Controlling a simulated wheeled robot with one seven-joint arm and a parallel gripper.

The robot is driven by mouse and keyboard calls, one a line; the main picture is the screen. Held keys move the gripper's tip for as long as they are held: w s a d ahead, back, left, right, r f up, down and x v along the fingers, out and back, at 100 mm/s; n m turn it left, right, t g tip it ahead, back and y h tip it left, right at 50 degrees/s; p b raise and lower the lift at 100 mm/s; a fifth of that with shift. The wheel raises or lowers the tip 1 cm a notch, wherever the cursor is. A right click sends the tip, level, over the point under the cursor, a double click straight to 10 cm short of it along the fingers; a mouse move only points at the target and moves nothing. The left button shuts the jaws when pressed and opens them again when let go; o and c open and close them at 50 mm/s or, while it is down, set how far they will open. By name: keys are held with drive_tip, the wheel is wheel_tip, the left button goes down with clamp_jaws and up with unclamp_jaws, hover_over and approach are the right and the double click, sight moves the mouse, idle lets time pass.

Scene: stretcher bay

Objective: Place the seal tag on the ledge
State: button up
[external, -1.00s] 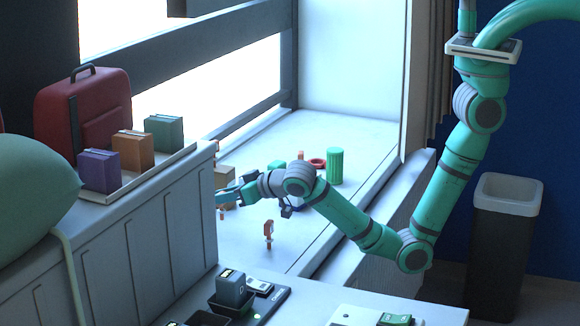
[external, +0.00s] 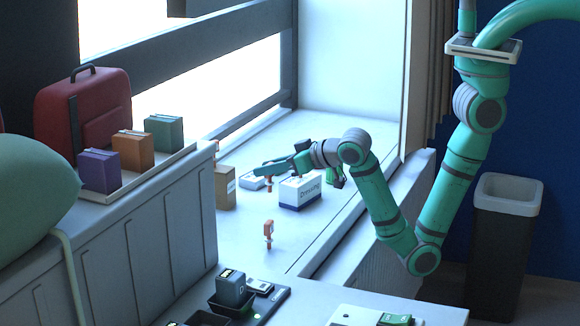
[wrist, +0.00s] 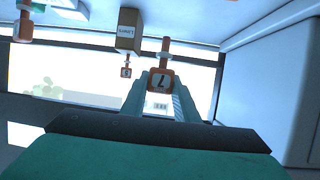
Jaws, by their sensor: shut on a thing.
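My gripper (external: 262,172) is over the pale window ledge (external: 240,240). In the wrist view its fingers (wrist: 160,92) are shut on a small orange seal tag (wrist: 160,80) with a dark mark on its face and a thin post. The held tag (external: 269,186) shows just under the fingertips in the external view. I cannot tell whether its post touches the ledge. Another orange tag (external: 268,230) stands upright on the ledge nearer the front, apart from the gripper. The wrist view also shows an orange tag (wrist: 126,70) near a brown box and one at the upper left (wrist: 24,24).
On the ledge, a white lettered box (external: 301,193) stands right of the held tag, with a small white box (external: 251,182) and a brown box (external: 224,192) to its left. The cabinet (external: 150,240) borders the left. The ledge's front part is mostly clear.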

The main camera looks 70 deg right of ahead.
drive_tip(key=s+a+n+g+y, duration=0.4)
drive_tip(key=s+a+n+y, duration=0.55)
drive_tip(key=s+a, duration=2.2)
drive_tip(key=shift+y, duration=0.35)
drive_tip(key=shift+s+d+f, duration=0.1)
drive_tip(key=shift+s+f, duration=0.1)
drive_tip(key=shift+f, duration=1.25)
drive_tip(key=shift+s+a+f, duration=0.1)
drive_tip(key=shift+s+f, duration=0.1)
drive_tip(key=shift+f, duration=1.25)
drive_tip(key=shift+s+d+f, duration=0.1)
drive_tip(key=shift+s+f, duration=0.1)
drive_tip(key=shift+f, duration=1.25)
drive_tip(key=shift+f, duration=0.1)
drive_tip(key=o, duration=0.7)
